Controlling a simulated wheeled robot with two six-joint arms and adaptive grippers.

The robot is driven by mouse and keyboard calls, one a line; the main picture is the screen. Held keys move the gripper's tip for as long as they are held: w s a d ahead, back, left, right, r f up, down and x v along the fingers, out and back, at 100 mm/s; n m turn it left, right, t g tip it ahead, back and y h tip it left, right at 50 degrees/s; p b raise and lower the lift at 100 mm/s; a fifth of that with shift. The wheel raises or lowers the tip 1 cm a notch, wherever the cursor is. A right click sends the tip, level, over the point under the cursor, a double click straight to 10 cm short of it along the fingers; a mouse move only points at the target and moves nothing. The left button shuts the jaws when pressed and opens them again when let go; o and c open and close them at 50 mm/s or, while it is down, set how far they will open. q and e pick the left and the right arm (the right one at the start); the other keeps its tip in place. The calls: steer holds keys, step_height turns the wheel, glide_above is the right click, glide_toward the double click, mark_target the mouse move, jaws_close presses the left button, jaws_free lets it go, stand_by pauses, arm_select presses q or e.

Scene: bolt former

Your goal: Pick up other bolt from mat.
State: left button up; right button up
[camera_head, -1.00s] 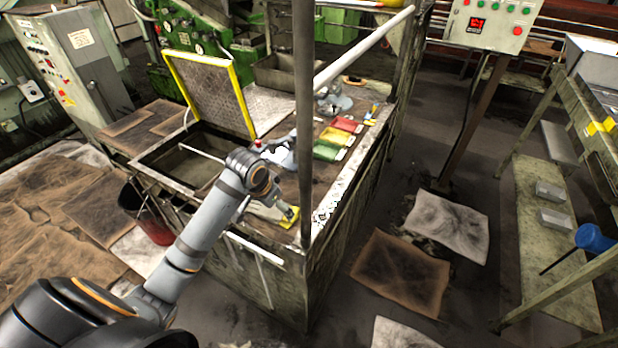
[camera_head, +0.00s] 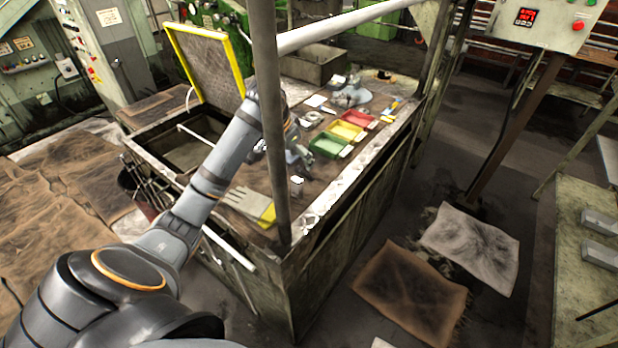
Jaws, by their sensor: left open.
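My left arm reaches up from the lower left over the workbench (camera_head: 340,190), and its wrist passes behind the upright post. My left gripper (camera_head: 297,158) is partly hidden there, low over the bench top left of the green tray. It is open, and I see nothing held in it. Small metal parts (camera_head: 312,117) lie on the bench just beyond it, and a small pale piece (camera_head: 296,182) is just in front. They are too small to tell which is a bolt. I cannot make out the mat clearly. My right gripper is not in view.
Green (camera_head: 328,145), yellow (camera_head: 345,131) and red (camera_head: 358,118) trays sit right of the gripper. A glove (camera_head: 250,203) lies at the front, and a yellow-rimmed lid (camera_head: 207,65) stands open at left.

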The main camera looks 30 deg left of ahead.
arm_select(q)
steer(key=p, duration=0.1)
glide_toward(304, 173)
steer(key=shift+d+x, duration=0.25)
steer(key=shift+x, duration=0.95)
steer(key=shift+w+f, duration=0.2)
steer(key=shift+f, duration=0.15)
steer(key=x, duration=0.1)
steer(key=p+x, duration=0.1)
steer(key=x, duration=0.2)
steer(key=shift+a+f+p, duration=0.25)
steer(key=shift+a+p, duration=0.05)
steer(key=shift+p, duration=0.1)
steer(key=shift+w+f, duration=0.15)
steer(key=shift+f, duration=0.05)
steer(key=c, duration=1.3)
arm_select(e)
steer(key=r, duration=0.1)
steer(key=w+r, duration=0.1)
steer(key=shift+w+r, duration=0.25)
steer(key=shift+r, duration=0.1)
arm_select(q)
steer(key=shift+r, duration=0.1)
